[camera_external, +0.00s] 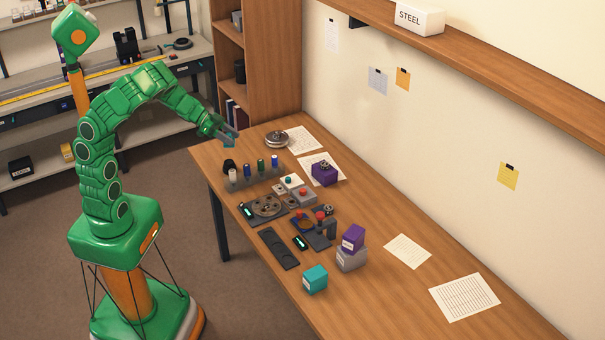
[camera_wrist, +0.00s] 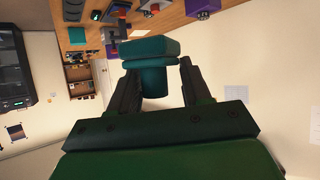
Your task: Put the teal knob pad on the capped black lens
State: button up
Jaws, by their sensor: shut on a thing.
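My gripper (camera_external: 228,134) is shut on the teal knob pad (camera_external: 229,142), above the far left end of the table. In the wrist view the teal pad (camera_wrist: 150,47) is a wide block beyond the fingertips, and its round knob (camera_wrist: 154,82) sits between the two fingers. A small black object (camera_external: 229,166) stands on the table below my gripper, near the left edge. It may be the capped black lens, but it is too small to tell. The pad is apart from it, in the air.
A rack (camera_external: 256,179) with several upright coloured cylinders stands beside the black object. A round metal dish (camera_external: 277,139) and a purple block (camera_external: 324,173) are further back. Dark trays (camera_external: 279,248) and a teal box (camera_external: 315,279) lie nearer. The table's right side (camera_external: 390,285) is mostly clear.

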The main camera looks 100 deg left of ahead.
jog(key=s+d+f+n, duration=0.1)
jog(key=s+d, duration=0.2)
jog(key=s, duration=0.9)
jog(key=shift+s+d+f+y, duration=0.25)
jog(key=shift+d+y, duration=0.05)
jog(key=shift+y, duration=0.1)
jog(key=w+a+f, duration=0.1)
jog(key=a, duration=0.1)
jog(key=w+a+f, duration=0.1)
jog(key=w+a, duration=0.1)
jog(key=a, duration=0.1)
jog(key=w+a+f, duration=0.2)
jog(key=shift+a, duration=0.25)
send_over(230, 161)
jog(key=f, duration=0.5)
jog(key=shift+s+d, duration=0.25)
jog(key=shift+d, duration=0.15)
jog(key=shift+w+a+f, duration=0.2)
jog(key=shift+a+f, duration=0.1)
jog(key=shift+f, duration=1.7)
jog(key=o, duration=1.4)
jog(key=shift+c, duration=0.2)
